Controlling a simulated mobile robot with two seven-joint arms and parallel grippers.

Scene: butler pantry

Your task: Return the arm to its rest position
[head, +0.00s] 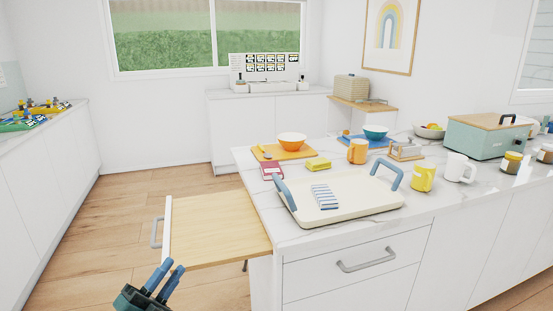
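My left gripper (174,266) is at the bottom left of the head view, with two blue fingers pointing up and a dark green body. The fingers stand apart and nothing shows between them. It is in front of a pull-out wooden board (215,225), which sticks out from the left end of the island and has a grey handle (156,233). I cannot tell how far above the floor the gripper is. My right gripper is not in view.
On the marble island (300,239), a cream tray (360,204) with blue handles holds a striped cloth (325,196). Yellow (422,178) and white (459,168) mugs stand to its right. Bowls, boards and a teal box (480,140) are behind. Floor left of the board is clear.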

